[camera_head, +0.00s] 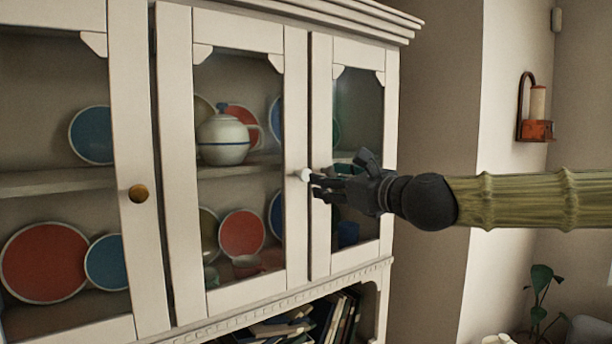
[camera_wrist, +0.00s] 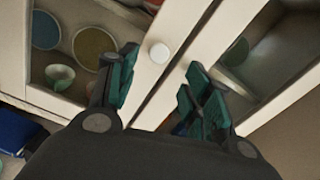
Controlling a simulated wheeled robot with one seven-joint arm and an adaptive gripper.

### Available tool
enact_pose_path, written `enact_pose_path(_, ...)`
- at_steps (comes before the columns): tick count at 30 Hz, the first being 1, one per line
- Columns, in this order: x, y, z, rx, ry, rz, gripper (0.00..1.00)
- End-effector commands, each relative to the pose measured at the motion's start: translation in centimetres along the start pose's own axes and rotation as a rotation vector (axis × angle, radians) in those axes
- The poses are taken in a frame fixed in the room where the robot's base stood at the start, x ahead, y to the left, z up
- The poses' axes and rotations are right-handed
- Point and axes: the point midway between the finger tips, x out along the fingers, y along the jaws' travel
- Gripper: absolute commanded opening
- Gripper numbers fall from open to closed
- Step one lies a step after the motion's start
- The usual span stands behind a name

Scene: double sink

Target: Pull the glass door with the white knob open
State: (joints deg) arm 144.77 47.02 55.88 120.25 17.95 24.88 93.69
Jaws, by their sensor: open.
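The white knob (camera_head: 303,175) sits on the right frame of the middle glass door (camera_head: 296,230) of a white cabinet. The door looks closed. My gripper (camera_head: 316,186) reaches in from the right, with its fingertips close to the knob. In the wrist view the knob (camera_wrist: 159,53) lies ahead of the gap between the open fingers of my gripper (camera_wrist: 160,85), nearer the left finger. Nothing is held between the fingers. I cannot tell whether a fingertip touches the knob.
The left glass door has a brass knob (camera_head: 139,193). A right glass door (camera_head: 319,240) stands beside the middle one, behind my gripper. Plates and a white teapot (camera_head: 223,138) stand inside. Books (camera_head: 335,318) fill the shelf below. A candle sconce (camera_head: 536,112) hangs on the right wall.

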Motion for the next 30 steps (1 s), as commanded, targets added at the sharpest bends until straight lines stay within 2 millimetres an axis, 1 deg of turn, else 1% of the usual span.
enact_pose_path(12, 6.0, 0.0, 0.2, -0.002, 0.003, 0.0, 0.5)
enact_pose_path(18, 8.3, 0.0, 0.1, -0.001, 0.003, 0.001, 0.5)
enact_pose_path(24, 9.3, 0.0, 0.0, -0.003, 0.001, 0.0, 0.5)
enact_pose_path(30, 9.4, 0.1, -0.1, -0.002, 0.001, 0.0, 0.5)
